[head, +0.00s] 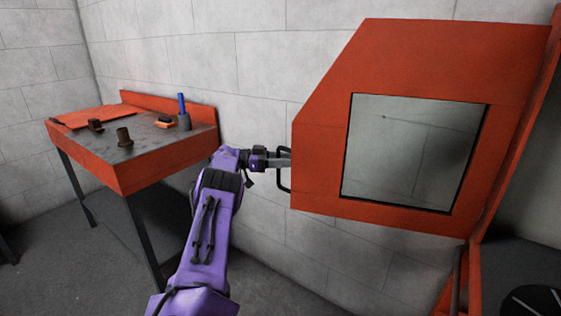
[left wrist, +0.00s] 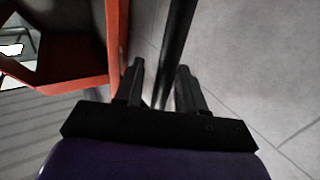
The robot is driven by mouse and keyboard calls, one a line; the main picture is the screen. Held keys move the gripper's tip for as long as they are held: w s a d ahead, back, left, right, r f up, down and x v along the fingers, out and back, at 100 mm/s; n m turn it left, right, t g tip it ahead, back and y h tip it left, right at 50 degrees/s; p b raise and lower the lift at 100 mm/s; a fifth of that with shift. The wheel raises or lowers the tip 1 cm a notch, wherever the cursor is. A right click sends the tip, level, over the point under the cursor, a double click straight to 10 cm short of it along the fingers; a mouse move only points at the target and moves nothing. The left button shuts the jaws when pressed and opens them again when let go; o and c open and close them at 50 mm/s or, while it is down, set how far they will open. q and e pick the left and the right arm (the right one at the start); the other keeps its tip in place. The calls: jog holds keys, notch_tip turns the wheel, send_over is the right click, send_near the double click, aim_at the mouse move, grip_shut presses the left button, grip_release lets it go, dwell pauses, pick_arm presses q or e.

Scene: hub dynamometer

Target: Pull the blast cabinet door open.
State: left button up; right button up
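The blast cabinet door (head: 322,150) is an orange panel with a large clear window, right of centre in the head view. The grey wall shows through its window. Its black handle (head: 281,184) is on the door's left edge. My left gripper (head: 284,161) is at this handle. In the left wrist view, the dark handle bar (left wrist: 177,45) passes between the two fingers of my left gripper (left wrist: 160,85), nearer the right finger. A gap shows beside the left finger, so the fingers look open around the bar. The orange door frame (left wrist: 113,45) is to their left. My right gripper is out of view.
An orange and grey workbench (head: 160,165) stands at the left against the wall. It carries a blue tool in a dark cup (head: 184,122) and small brown parts. A dark round disc (head: 535,301) shows at the lower right. The floor (head: 85,270) at lower left is mostly clear.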

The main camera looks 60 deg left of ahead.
pick_arm(q)
jog(key=b+v, duration=0.1)
jog(key=v, duration=0.7)
dwell(0.5)
